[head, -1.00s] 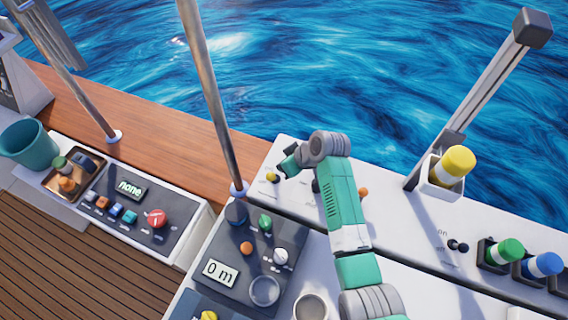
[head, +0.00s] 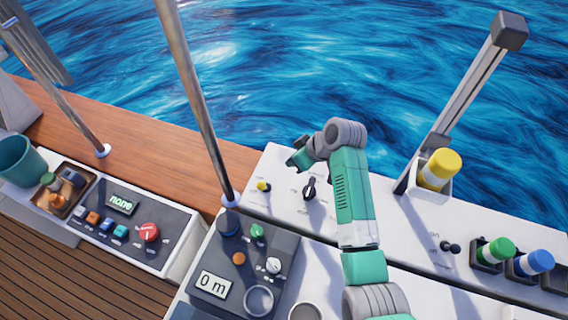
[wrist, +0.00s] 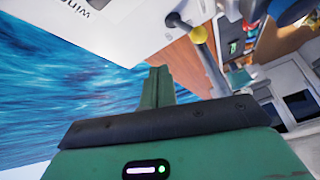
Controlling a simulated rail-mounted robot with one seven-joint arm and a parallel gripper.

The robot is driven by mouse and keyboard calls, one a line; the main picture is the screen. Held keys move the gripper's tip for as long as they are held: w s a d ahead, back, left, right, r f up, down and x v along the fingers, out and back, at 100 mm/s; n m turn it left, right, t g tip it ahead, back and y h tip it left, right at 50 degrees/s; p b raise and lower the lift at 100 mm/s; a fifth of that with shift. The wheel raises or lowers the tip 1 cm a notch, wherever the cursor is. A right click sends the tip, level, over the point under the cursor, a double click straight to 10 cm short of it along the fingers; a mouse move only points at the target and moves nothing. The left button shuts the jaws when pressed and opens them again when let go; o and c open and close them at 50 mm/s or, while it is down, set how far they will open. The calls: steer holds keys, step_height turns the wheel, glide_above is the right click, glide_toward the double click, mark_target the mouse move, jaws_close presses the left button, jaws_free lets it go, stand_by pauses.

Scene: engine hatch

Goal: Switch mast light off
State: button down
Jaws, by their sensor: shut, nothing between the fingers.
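My gripper (head: 293,163) is shut and empty, above the far edge of the white console (head: 283,212) in the head view. Its closed green fingers (wrist: 158,84) also show in the wrist view. A small yellow-tipped switch (head: 263,187) stands on the console to the gripper's lower left, apart from it. A yellow knob (wrist: 198,34) shows beyond the fingers in the wrist view. A black rotary knob (head: 309,188) lies below the gripper, and a black toggle (head: 451,247) sits further right. The labels are too small to read, so I cannot tell which control is the mast light's.
A metal pole (head: 190,100) rises left of the gripper. A slanted post (head: 470,85) and a yellow-capped cylinder (head: 438,168) stand on the right. A dark panel (head: 245,262) with knobs and a "0 m" display lies in front. Water is beyond.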

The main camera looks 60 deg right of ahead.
steer(key=v, duration=0.5)
steer(key=shift+s+a+r, duration=0.15)
steer(key=shift+a+r, duration=0.15)
steer(key=shift+a, duration=0.1)
steer(key=w+a+r+n+t+h, duration=0.1)
steer(key=w+a+r+t+h, duration=0.1)
steer(key=w+a+r, duration=0.45)
steer(key=w+a+r+t+h, duration=0.2)
steer(key=w+a+r, duration=0.1)
steer(key=w+r, duration=0.65)
steer(key=w+a+r+n+t, duration=0.1)
steer(key=w+a+r+t, duration=0.15)
steer(key=a+r, duration=0.55)
steer(key=w+a+r+t, duration=0.1)
steer(key=a+r+t, duration=0.2)
steer(key=a+r, duration=0.55)
steer(key=s+a+r+n+t+y, duration=0.15)
steer(key=s+a+r+t, duration=0.35)
steer(key=a+r, duration=0.5)
steer(key=s+a+r+t+y, duration=0.35)
steer(key=s+a+r, duration=0.35)
steer(key=a+r, duration=0.25)
step_height(320, 180, up, 18)
steer(key=p, duration=1.9)
steer(key=shift+r+h, duration=0.2)
steer(key=shift+h, duration=0.1)
